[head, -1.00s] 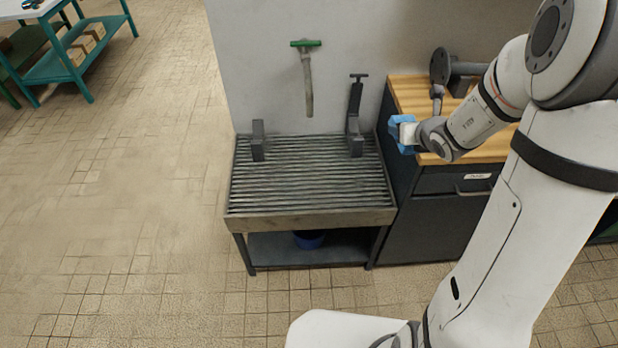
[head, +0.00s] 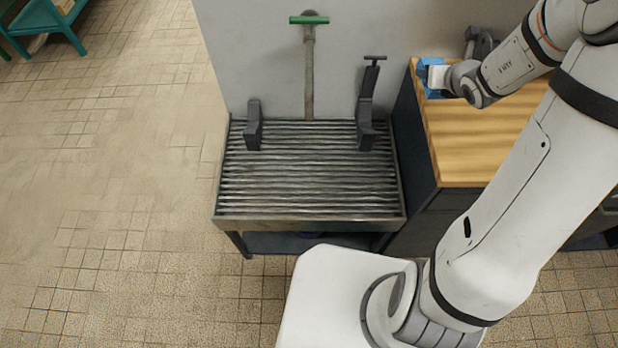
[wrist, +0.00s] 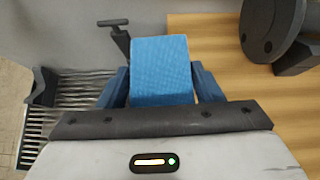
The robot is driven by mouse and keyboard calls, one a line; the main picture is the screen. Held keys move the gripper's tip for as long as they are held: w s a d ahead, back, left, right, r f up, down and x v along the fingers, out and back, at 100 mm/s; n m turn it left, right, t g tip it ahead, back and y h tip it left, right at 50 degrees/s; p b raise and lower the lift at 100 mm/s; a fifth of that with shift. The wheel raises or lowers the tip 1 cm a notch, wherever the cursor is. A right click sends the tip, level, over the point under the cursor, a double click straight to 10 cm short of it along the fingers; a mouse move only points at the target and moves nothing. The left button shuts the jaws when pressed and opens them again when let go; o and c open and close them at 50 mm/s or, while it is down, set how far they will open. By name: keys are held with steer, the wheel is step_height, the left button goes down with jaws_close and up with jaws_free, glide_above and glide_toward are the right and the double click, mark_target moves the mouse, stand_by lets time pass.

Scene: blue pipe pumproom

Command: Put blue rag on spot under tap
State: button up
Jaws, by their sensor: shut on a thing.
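The blue rag (wrist: 161,70) is a folded block held between the fingers of my gripper (wrist: 160,92) in the wrist view. In the head view the rag (head: 427,76) shows at the end of my gripper (head: 431,77), over the left back part of the wooden worktop. The green-handled tap (head: 309,62) is on the wall, with its pipe hanging down over the slatted grate (head: 305,190) of the sink stand. My gripper is to the right of the tap and grate. I cannot make out a separate marked spot on the slats.
Two dark upright brackets stand on the grate, one at left (head: 254,125) and a taller one with a T-handle (head: 367,105) at right. The wooden worktop (head: 480,145) adjoins the grate on the right. A vise (wrist: 270,28) stands on it.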

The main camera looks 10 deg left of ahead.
steer(key=s+a+f+n+g+y+b, duration=0.2)
steer(key=s+a+f+n+b, duration=0.2)
steer(key=a+f+b, duration=0.5)
steer(key=s+a+f+n+g+y+b, duration=0.3)
steer(key=s+a+f+n+b, duration=0.1)
steer(key=a+f+b, duration=0.5)
steer(key=s+a+f+n+g+y+b, duration=0.2)
steer(key=s+a+f+n+b, duration=0.3)
steer(key=a+f+b, duration=0.5)
steer(key=shift+s+f+g+y+b, duration=0.1)
steer(key=shift+s+f+g+b, duration=0.2)
steer(key=shift+f, duration=0.45)
steer(key=shift+s+f+g+y+b, duration=0.15)
steer(key=shift+s+f+b, duration=0.15)
steer(key=shift+f, duration=0.5)
steer(key=shift+s+f+g+y+b, duration=0.1)
steer(key=shift+s+f+g+b, duration=0.25)
steer(key=shift+f, duration=0.4)
steer(key=shift+w+f+b, duration=0.1)
steer(key=shift+f+b, duration=0.85)
steer(key=shift+f, duration=1.35)
steer(key=shift+f, duration=0.2)
steer(key=o, duration=1.1)
steer(key=shift+c, duration=0.2)
steer(key=shift+r, duration=0.1)
